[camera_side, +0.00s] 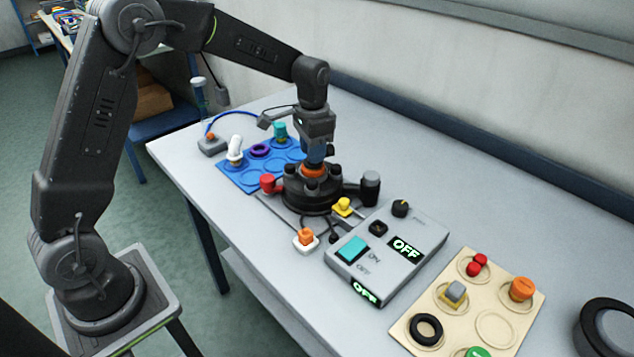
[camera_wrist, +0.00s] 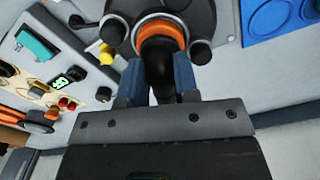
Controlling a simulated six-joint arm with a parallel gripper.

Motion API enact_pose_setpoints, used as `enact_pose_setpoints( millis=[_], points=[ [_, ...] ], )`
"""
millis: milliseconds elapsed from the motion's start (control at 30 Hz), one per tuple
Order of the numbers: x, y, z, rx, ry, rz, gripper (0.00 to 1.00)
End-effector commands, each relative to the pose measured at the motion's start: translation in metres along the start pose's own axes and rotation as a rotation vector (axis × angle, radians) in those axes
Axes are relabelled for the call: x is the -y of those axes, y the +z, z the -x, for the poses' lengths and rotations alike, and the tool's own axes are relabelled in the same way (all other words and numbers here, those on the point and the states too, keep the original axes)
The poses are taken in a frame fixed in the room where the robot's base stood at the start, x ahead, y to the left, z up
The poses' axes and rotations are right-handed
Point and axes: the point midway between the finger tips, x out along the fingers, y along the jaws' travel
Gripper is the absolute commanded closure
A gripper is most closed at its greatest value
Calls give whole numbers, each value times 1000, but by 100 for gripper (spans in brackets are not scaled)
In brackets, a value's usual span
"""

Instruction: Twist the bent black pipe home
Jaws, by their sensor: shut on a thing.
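My gripper (camera_side: 318,152) points down over the round black tank top (camera_side: 308,197). In the wrist view my gripper (camera_wrist: 159,68) has its two blue-grey fingers on either side of the bent black pipe (camera_wrist: 162,78), shut on it. The pipe's end meets an orange ring (camera_wrist: 160,32) at the middle of the tank top; the ring also shows in the side view (camera_side: 313,171). The fingers hide most of the pipe in the side view. I cannot tell how far it is turned in its seat.
A red knob (camera_side: 268,183), a black capped stub (camera_side: 371,186) and a yellow knob (camera_side: 344,205) surround the tank top. A blue tray (camera_side: 236,174) lies behind left. A grey control box (camera_side: 388,252) reads OFF. A beige tray (camera_side: 455,325) holds parts at front right.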

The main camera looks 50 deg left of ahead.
Motion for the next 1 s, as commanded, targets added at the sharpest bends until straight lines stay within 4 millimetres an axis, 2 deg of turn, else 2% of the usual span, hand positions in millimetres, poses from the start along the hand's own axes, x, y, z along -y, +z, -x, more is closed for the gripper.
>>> enact_pose_setpoints(
  millis=[767, 800, 1000],
  points=[
    [0, 0, -4, -1, 0, 3, 100],
    [0, 0, -4, -1, 0, 3, 70],
    [0, 0, -4, -1, 0, 3, 50]
  ],
)
